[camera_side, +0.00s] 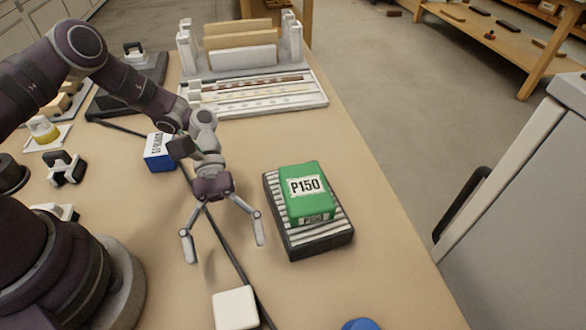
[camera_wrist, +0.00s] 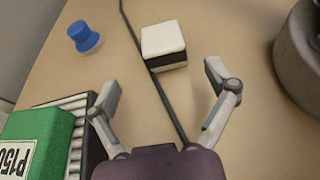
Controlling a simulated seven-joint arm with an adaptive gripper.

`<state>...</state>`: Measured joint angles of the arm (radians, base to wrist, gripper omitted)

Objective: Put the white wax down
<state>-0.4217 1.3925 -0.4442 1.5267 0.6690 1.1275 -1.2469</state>
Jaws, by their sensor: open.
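The white wax appears to be the white-topped block (camera_side: 235,308) at the bottom of the side view. In the wrist view the white block (camera_wrist: 164,41) has a dark lower part and stands on the bench beside or against a dark cable. My gripper (camera_side: 224,250) is open and empty, with its fingers spread above the bench. In the wrist view the gripper (camera_wrist: 163,92) has the block beyond its fingertips, not between them.
A green P150 block (camera_side: 306,191) lies on a dark ribbed tray (camera_side: 322,238) right of my gripper. A blue knob (camera_wrist: 85,36) stands near the white block. A blue labelled block (camera_side: 159,155) is behind my gripper. A dark cable (camera_wrist: 158,88) crosses the bench. A grey rack (camera_side: 260,97) stands at the back.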

